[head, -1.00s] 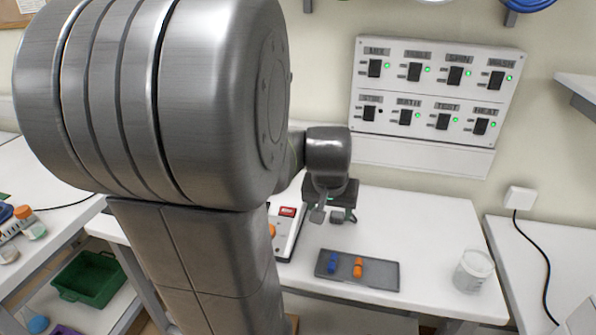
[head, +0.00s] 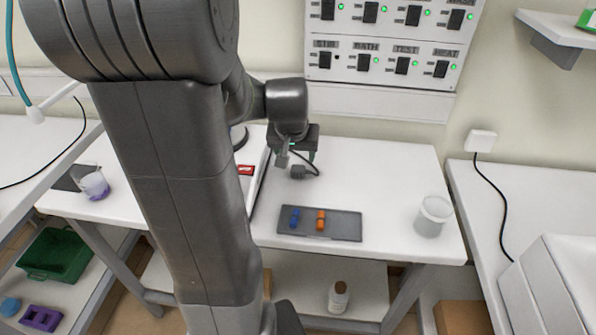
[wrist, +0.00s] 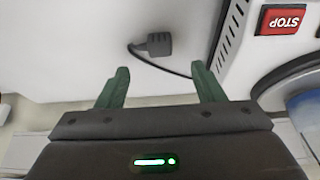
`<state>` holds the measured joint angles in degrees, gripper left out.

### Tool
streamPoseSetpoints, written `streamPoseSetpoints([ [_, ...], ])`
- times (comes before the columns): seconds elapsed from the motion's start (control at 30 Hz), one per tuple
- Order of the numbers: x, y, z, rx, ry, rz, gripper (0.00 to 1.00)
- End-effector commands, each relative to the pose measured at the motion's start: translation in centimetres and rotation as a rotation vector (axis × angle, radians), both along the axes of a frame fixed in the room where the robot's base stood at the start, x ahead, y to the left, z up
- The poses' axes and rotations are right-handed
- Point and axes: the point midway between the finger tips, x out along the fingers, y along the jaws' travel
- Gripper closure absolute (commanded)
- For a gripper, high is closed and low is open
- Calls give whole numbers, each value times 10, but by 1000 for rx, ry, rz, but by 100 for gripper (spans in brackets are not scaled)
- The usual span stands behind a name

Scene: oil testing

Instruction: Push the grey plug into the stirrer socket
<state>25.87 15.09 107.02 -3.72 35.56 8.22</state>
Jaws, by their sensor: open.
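The grey plug (wrist: 158,46) lies on the white tabletop in the wrist view, with a dark cable running from it to the right. In the head view the plug (head: 297,171) is just below my gripper (head: 297,157). My gripper (wrist: 160,68) has its two green fingers spread apart with nothing between them. The plug is beyond the fingertips and apart from them. The stirrer socket cannot be made out in either view. A white device with a red STOP button (wrist: 283,20) is right of the plug in the wrist view.
A grey tray (head: 340,226) with a blue and an orange piece lies nearer on the bench. A white beaker (head: 433,216) stands at the right. A switch panel (head: 385,62) is on the wall behind. The bench between tray and plug is clear.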

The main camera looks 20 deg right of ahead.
Motion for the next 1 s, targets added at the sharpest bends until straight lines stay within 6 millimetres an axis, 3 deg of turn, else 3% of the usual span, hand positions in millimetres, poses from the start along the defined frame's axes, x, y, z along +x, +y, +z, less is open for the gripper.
streamPoseSetpoints([
  [0.23,10,-6,-31,1,2,0,38],
  [0.73,13,-8,-38,1,1,-1,38],
  [1.0,24,-15,-64,2,3,-1,38],
])
